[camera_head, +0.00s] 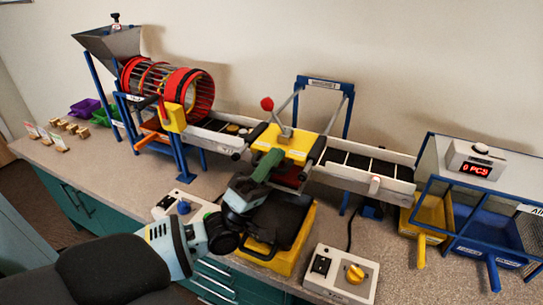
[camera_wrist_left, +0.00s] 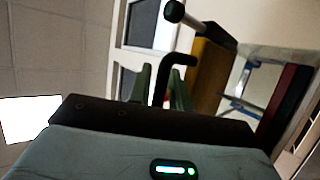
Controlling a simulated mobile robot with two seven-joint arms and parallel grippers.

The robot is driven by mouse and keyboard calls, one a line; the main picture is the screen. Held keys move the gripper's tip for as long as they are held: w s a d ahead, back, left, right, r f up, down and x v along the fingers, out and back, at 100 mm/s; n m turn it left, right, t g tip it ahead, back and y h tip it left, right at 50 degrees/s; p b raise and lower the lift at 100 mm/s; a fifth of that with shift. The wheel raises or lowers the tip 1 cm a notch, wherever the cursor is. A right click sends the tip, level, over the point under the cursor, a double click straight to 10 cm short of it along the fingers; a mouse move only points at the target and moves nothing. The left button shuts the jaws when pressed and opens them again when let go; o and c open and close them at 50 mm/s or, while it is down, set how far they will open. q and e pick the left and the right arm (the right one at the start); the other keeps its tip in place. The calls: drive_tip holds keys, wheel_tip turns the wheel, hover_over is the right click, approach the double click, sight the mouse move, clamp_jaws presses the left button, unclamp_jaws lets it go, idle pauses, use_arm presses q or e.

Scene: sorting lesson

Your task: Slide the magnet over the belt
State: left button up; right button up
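The magnet is a yellow block (camera_head: 292,146) on two grey rails under a blue frame with a sign (camera_head: 323,84). A dark red part shows below its front edge. It sits over the middle of the conveyor belt (camera_head: 362,161). My left gripper (camera_head: 266,166) is at the front of the block, with its green fingers pointing at it. In the left wrist view the fingers (camera_wrist_left: 162,90) stand close on both sides of a black bent handle (camera_wrist_left: 180,60) and appear shut on it. The block's yellow side (camera_wrist_left: 210,70) shows beyond. My right gripper is not in view.
A red drum (camera_head: 190,92) is at the belt's left end; yellow (camera_head: 431,214) and blue (camera_head: 487,232) bins are at the right.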

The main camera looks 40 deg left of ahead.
use_arm(q)
drive_tip(key=shift+w+r, duration=0.1)
drive_tip(key=shift+c, duration=0.3)
clamp_jaws()
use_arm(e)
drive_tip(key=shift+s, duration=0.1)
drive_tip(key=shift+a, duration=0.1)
